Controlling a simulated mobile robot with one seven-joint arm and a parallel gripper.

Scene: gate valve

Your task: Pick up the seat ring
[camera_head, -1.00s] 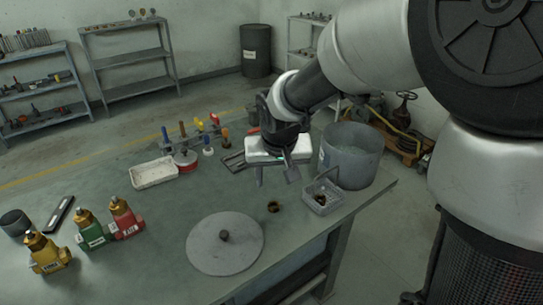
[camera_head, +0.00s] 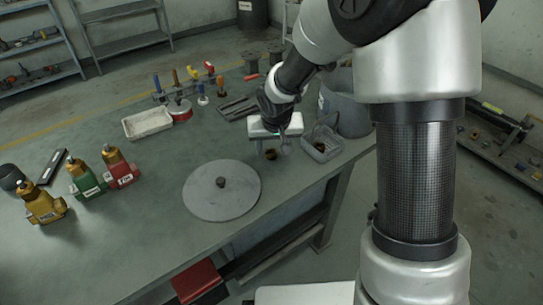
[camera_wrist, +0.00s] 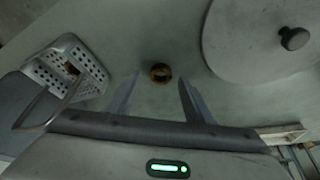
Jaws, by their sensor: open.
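The seat ring seems to be the small brass-brown ring (camera_head: 271,154) lying flat on the green bench top, between the round grey plate and the wire-handled basket. In the wrist view the ring (camera_wrist: 160,73) lies just beyond and between the two fingertips, with bench showing on both sides. My gripper (camera_head: 273,148) is open and empty, above and just behind the ring in the head view. I cannot tell its exact height over the bench.
The perforated basket (camera_wrist: 92,64) holds a small brownish part and stands beside the ring. The round plate with a knob (camera_head: 221,198) lies on the other side. A grey bucket (camera_head: 346,110) stands behind the basket. Red, green and yellow valves (camera_head: 120,170) stand at left.

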